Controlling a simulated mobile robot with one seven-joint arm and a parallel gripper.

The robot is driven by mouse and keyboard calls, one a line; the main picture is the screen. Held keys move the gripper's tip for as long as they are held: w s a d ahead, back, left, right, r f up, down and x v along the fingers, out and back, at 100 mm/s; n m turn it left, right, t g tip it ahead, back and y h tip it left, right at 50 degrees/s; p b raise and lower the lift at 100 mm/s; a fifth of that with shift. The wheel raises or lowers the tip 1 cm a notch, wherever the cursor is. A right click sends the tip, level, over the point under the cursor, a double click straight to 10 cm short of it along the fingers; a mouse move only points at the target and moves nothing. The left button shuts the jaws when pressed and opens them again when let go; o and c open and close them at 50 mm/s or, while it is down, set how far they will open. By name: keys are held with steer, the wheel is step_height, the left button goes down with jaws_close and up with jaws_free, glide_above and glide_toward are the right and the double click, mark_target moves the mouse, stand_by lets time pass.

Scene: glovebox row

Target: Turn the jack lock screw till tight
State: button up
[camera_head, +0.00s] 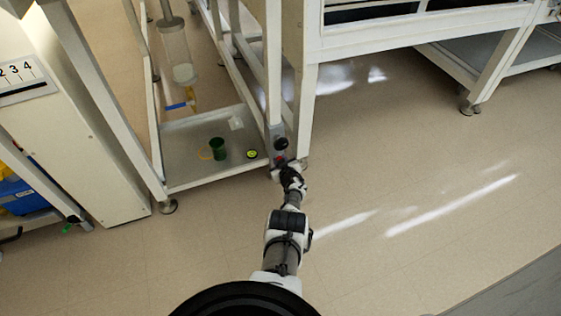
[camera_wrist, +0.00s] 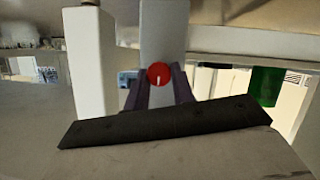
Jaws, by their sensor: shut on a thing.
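The jack lock screw appears as a small red round knob (camera_wrist: 159,75) with a white line on its face, in front of a pale grey post in the wrist view. The white line stands near upright. My gripper (camera_wrist: 160,90) has its two dark purple fingers on either side of the knob and is shut on it. In the head view the red knob (camera_head: 280,158) shows small at the foot of a frame post, at the end of my arm. My fingertips are too small there to make out.
A low shelf (camera_head: 190,176) left of the post holds a green cup (camera_head: 218,148), a round yellow-and-black item (camera_head: 252,154) and a pale card (camera_head: 235,123). A clear cylinder (camera_head: 177,55) hangs above it. The floor (camera_head: 420,180) on the right is free.

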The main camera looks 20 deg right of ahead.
steer(key=shift+d+f+m+t+y+b, duration=0.15)
steer(key=shift+m+y+b, duration=0.95)
steer(key=shift+m+b, duration=0.55)
steer(key=shift+d+m+t+y+b, duration=0.1)
steer(key=shift+d+m+y+b, duration=0.1)
steer(key=shift+m+y+b, duration=1.2)
steer(key=shift+d+f+m+t+y+b, duration=0.15)
steer(key=shift+m+y+b, duration=0.65)
steer(key=shift+m+b, duration=1.1)
steer(key=shift+r, duration=0.15)
steer(key=o, duration=1)
